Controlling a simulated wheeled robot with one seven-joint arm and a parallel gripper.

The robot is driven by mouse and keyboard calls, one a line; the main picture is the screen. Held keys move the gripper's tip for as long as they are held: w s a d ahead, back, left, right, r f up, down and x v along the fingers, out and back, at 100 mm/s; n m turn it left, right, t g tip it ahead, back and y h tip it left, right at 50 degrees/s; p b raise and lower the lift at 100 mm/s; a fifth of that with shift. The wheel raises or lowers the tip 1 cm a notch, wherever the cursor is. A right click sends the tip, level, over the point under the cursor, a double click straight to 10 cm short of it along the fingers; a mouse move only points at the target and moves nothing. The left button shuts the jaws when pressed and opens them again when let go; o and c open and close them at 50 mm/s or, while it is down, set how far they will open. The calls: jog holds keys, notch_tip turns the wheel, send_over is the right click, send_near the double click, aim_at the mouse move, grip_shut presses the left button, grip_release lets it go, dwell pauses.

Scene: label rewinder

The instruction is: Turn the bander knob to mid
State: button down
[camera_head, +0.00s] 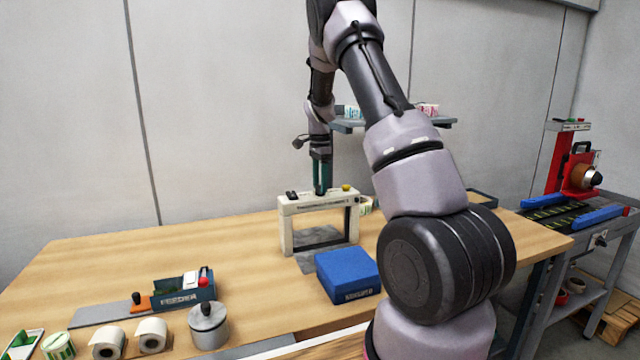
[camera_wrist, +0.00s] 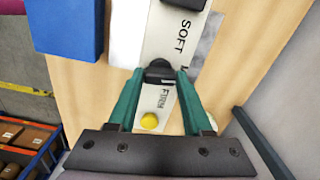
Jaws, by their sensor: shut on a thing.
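The bander (camera_head: 290,211) is a cream arch-shaped machine standing on the wooden table. My gripper (camera_head: 321,188) points straight down onto its top bar. In the wrist view, its two green fingers (camera_wrist: 160,75) are shut on the black bander knob (camera_wrist: 160,68), one on each side. The labels SOFT and FIRM show on the bar (camera_wrist: 168,48) on either side of the knob; the label between them is mostly hidden. I cannot tell which way the knob points. A yellow button (camera_wrist: 149,121) sits beyond FIRM, and a black switch (camera_head: 292,195) sits at the other end of the bar.
A blue box (camera_head: 347,274) stands right in front of the bander. The feeder (camera_head: 184,290), label rolls (camera_head: 152,335) and a grey lidded pot (camera_head: 208,325) are at the front left. A shelf (camera_head: 348,126) hangs behind. The table's left middle is clear.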

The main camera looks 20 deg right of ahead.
jog(key=shift+m, duration=0.6)
jog(key=shift+c, duration=1.6)
grip_release()
notch_tip(320, 180, up, 11)
jog(key=shift+f, duration=0.1)
